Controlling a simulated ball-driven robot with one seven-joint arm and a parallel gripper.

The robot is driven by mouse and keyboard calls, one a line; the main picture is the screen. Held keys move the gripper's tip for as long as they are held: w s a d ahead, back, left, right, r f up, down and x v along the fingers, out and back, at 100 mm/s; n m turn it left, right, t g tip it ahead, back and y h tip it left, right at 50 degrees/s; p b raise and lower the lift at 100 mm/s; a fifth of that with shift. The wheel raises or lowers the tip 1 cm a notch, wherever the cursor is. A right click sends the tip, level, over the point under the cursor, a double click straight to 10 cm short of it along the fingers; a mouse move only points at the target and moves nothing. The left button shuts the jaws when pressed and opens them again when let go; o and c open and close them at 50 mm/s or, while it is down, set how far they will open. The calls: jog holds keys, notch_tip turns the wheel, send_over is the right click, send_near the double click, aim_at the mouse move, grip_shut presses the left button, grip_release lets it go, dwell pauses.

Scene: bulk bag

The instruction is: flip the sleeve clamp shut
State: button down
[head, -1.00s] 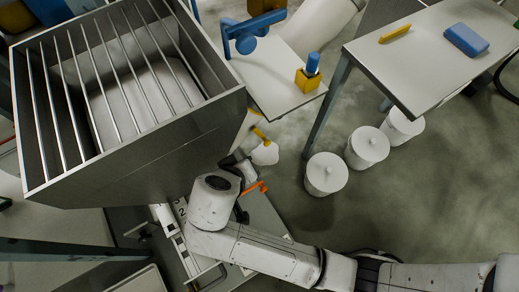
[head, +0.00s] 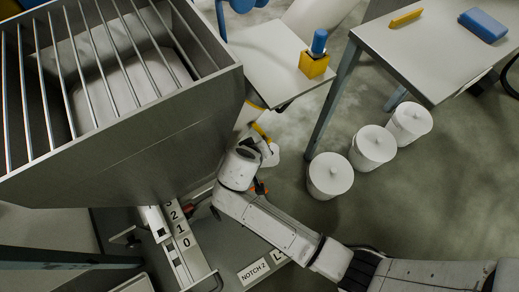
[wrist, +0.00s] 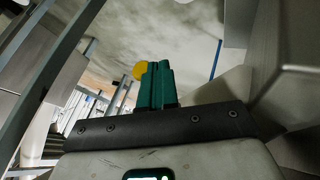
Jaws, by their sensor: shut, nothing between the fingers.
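My gripper (wrist: 156,84) shows in the wrist view as two teal fingers pressed together, with nothing between them. A yellow rounded part (wrist: 139,70) shows just beyond the fingertips, to their left; I cannot tell whether they touch it. In the head view a yellow lever-like piece (head: 261,131) sticks out beside the grey hopper's right side, above a small white part (head: 270,154). It may be the sleeve clamp, but its open or shut state is unclear. My wrist covers the area just left of it and hides the fingers. An orange part is mostly hidden behind my arm.
The slatted grey hopper (head: 130,140) fills the upper left. A numbered plate with a "NOTCH 2" label (head: 253,271) lies below. White lidded tubs (head: 330,176) stand on the floor to the right, under and beside a table (head: 430,50). A yellow block with a blue top (head: 315,62) sits on a small table.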

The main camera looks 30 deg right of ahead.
jog(key=shift+w+d+f, duration=0.15)
jog(key=shift+d+f, duration=0.05)
jog(key=shift+f, duration=0.05)
jog(key=shift+d+h, duration=0.35)
jog(key=shift+h, duration=0.25)
jog(key=d+r+n+t+h+b, duration=0.1)
jog(key=d+r+n+h+b, duration=0.1)
jog(key=d+h, duration=0.4)
jog(key=shift+r+n+t+h+b, duration=0.3)
jog(key=shift+r+n+h+b, duration=0.1)
jog(key=shift+r+h+b, duration=0.55)
jog(key=shift+d, duration=0.15)
dwell(0.5)
jog(key=p+v, duration=0.2)
jog(key=v, duration=0.8)
jog(key=shift+a, duration=0.4)
